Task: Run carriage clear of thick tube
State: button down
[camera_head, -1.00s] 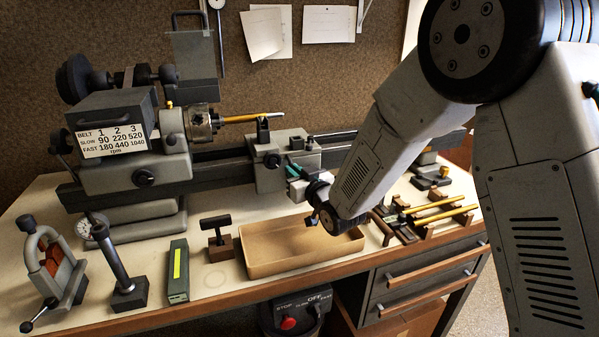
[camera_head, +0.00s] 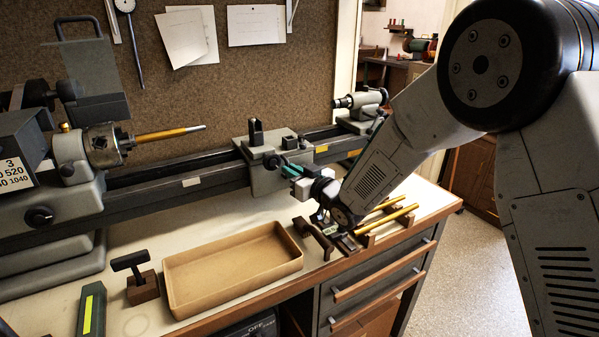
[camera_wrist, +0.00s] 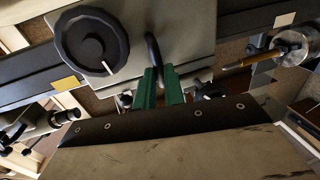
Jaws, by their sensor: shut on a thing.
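The carriage (camera_head: 262,176) sits on the lathe bed, right of the chuck (camera_head: 103,147). It also shows in the wrist view (camera_wrist: 185,30), with its dark handwheel (camera_wrist: 92,45). The thick brass tube (camera_head: 165,134) sticks out of the chuck, and its free end stops short of the carriage's tool post (camera_head: 256,132), with a gap between. It also shows in the wrist view (camera_wrist: 250,63). My gripper (camera_head: 289,168) is at the carriage's front. In the wrist view its green fingers (camera_wrist: 160,88) are shut on a dark curved handle (camera_wrist: 152,48); the exact contact is partly hidden.
The tailstock (camera_head: 362,101) stands farther right on the bed (camera_head: 210,174). Bare bed lies between it and the carriage, with a yellow mark (camera_head: 321,149); a white mark (camera_head: 191,182) lies left.

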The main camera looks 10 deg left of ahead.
jog(key=c, duration=1.5)
grip_release()
jog(key=shift+d, duration=0.15)
jog(key=v, duration=0.7)
jog(key=shift+s+d, duration=0.2)
